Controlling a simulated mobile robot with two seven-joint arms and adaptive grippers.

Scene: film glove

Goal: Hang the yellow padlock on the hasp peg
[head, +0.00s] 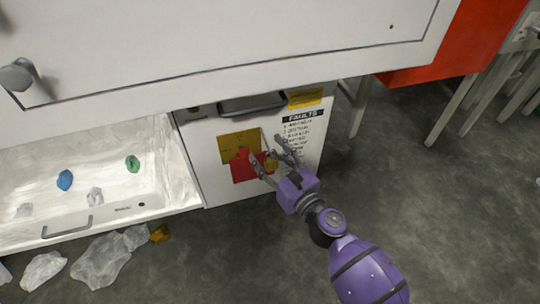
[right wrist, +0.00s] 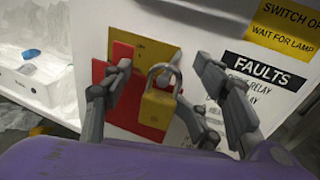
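The yellow padlock (right wrist: 158,107) is upright with its silver shackle on top, in front of a red plate (right wrist: 122,50) and a yellow plate (right wrist: 152,50) on the white cabinet front. It also shows small in the head view (head: 271,163). The hasp peg cannot be clearly told apart; the shackle top overlaps the plates, and I cannot tell for sure whether it hangs on the peg. My right gripper (head: 267,149) is open, with one finger on each side of the padlock and gaps visible on both sides in the right wrist view (right wrist: 163,72). My left gripper is not in view.
An open white drawer (head: 172,198) with small blue and green lumps juts out at the left. Crumpled clear film (head: 100,262) lies on the floor below it. A white panel (head: 220,40) overhangs above. A FAULTS label (head: 303,125) is right of the plates. Floor at right is clear.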

